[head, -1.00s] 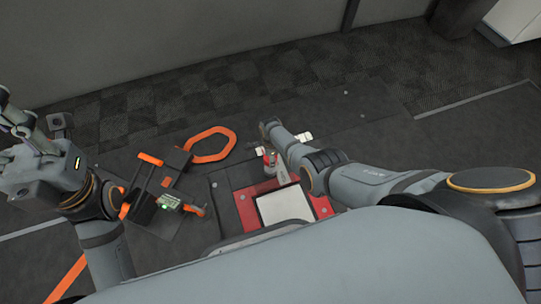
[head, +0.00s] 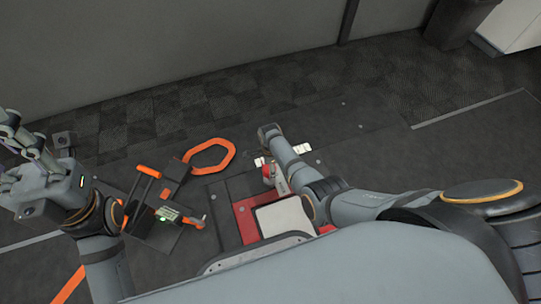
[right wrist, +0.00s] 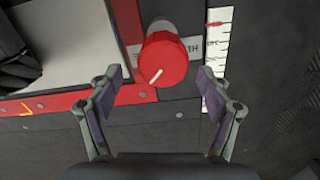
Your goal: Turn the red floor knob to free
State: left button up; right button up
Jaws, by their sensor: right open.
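The red knob (right wrist: 165,60) is a round red cap with a white line on its top. In the right wrist view the line points to the lower left. My right gripper (right wrist: 160,80) is open, with one finger on each side of the knob in the picture and visible gaps to it. I cannot tell how far its fingertips are above the knob.
A white strip scale (right wrist: 218,60) with a red mark lies right of the knob, by a partly hidden label. A red-framed pale plate (head: 283,218) is beside it. An orange ring (head: 210,156) and an orange-handled black device (head: 158,215) lie to the left.

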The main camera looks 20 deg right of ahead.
notch_tip(320, 180, up, 9)
dwell(0.3)
jog(key=shift+s, duration=0.1)
